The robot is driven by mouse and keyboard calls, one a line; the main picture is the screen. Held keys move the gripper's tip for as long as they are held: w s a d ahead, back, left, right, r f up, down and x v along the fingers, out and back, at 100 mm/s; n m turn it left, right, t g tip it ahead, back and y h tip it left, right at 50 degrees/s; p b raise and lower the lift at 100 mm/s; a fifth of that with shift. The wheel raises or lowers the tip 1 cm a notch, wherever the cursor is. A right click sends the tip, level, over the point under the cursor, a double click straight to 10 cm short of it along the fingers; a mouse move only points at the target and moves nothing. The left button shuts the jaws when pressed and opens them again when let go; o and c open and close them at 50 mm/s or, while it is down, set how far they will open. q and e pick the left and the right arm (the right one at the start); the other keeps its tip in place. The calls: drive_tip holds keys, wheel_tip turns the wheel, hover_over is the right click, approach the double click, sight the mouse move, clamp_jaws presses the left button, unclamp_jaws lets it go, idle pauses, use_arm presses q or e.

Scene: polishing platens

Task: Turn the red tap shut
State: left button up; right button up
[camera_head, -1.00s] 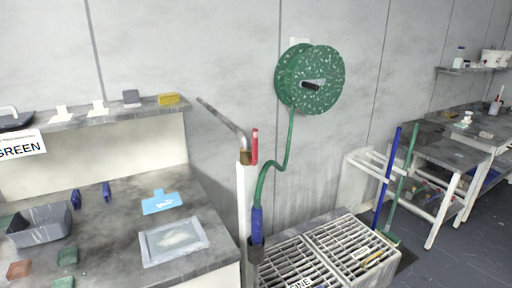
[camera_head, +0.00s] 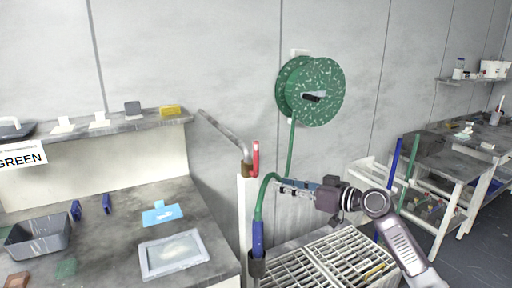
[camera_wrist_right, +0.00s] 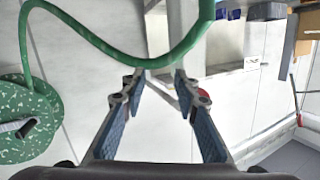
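The red tap lever (camera_head: 255,158) stands upright beside a brass-coloured fitting at the end of a grey metal pipe (camera_head: 224,134), on top of a white post (camera_head: 247,215). My right gripper (camera_head: 280,187) reaches in from the right, below and to the right of the lever, apart from it. In the right wrist view its fingers (camera_wrist_right: 157,76) are spread with nothing between them. A small red part, likely the tap lever (camera_wrist_right: 204,97), shows there, partly hidden by the right-hand finger. My left gripper is in no view.
A green hose (camera_head: 291,145) hangs from the green speckled reel (camera_head: 320,92) and curves close to my right fingertips, down to a blue nozzle (camera_head: 258,238). White grating (camera_head: 345,255) lies below my right arm. The bench with a framed plate (camera_head: 173,254) is at left.

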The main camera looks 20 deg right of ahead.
drive_tip(key=s+a+r+n+y, duration=0.2)
drive_tip(key=r, duration=0.5)
drive_tip(key=s+a+r+n+y, duration=0.2)
drive_tip(key=a+r, duration=0.1)
drive_tip(key=r, duration=0.4)
drive_tip(key=p, duration=0.3)
hover_over(256, 171)
drive_tip(key=shift+w+d+f, duration=0.2)
drive_tip(key=shift+w+f, duration=0.15)
drive_tip(key=shift+f, duration=0.05)
clamp_jaws()
